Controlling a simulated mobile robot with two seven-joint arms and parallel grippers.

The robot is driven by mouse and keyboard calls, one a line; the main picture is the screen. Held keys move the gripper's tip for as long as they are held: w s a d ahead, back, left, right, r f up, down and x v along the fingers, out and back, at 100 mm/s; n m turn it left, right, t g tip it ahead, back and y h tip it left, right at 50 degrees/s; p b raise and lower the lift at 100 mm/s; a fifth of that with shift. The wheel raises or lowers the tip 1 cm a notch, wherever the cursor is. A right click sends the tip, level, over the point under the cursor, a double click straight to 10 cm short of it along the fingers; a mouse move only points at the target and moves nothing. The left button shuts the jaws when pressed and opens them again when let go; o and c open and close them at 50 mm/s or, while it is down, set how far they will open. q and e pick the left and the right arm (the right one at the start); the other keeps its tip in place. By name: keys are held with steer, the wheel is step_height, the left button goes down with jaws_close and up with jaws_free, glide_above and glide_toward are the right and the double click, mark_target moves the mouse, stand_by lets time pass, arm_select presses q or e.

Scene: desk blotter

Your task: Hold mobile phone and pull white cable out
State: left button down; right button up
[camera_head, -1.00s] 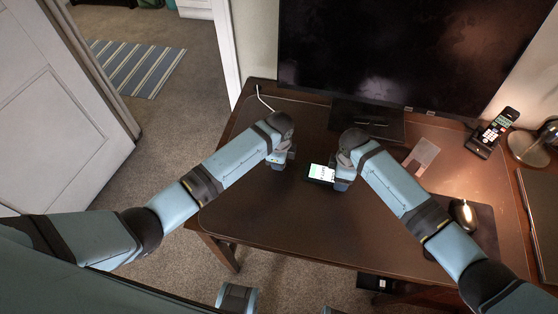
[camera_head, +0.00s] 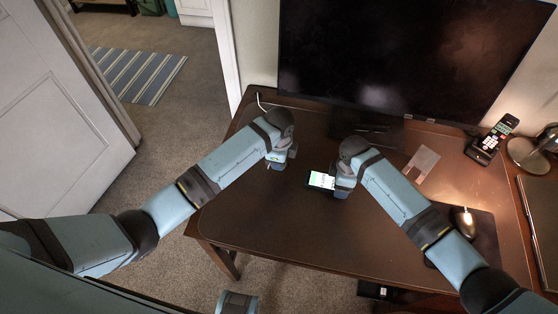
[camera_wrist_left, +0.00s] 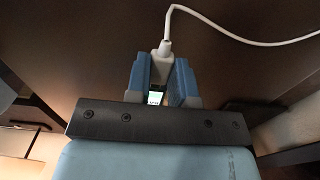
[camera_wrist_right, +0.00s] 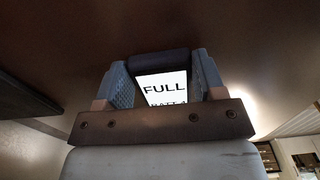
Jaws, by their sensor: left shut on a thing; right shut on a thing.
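The mobile phone (camera_head: 321,180) has a lit screen and is above the middle of the desk. In the right wrist view the phone (camera_wrist_right: 163,87) shows "FULL". My right gripper (camera_head: 343,189) is shut on the phone. The white cable (camera_head: 260,102) shows behind my left gripper (camera_head: 279,160). In the left wrist view the white cable (camera_wrist_left: 230,36) curves right from its plug (camera_wrist_left: 162,58), which my left gripper is shut on. Desk surface shows between my left gripper and the phone, so plug and phone look apart. The plug's tip is mostly hidden by the fingers.
The brown desk (camera_head: 290,230) is clear at its front. A monitor (camera_head: 410,55) stands at the back. At the right are a cordless phone (camera_head: 492,138), a lamp (camera_head: 535,150), a mouse (camera_head: 463,217) and a flat card-like item (camera_head: 422,162).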

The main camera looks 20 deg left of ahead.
arm_select(q)
steer(key=shift+r, duration=1.6)
arm_select(e)
steer(key=o, duration=1.1)
steer(key=shift+r, duration=0.1)
step_height(320, 180, up, 12)
steer(key=shift+f, duration=0.1)
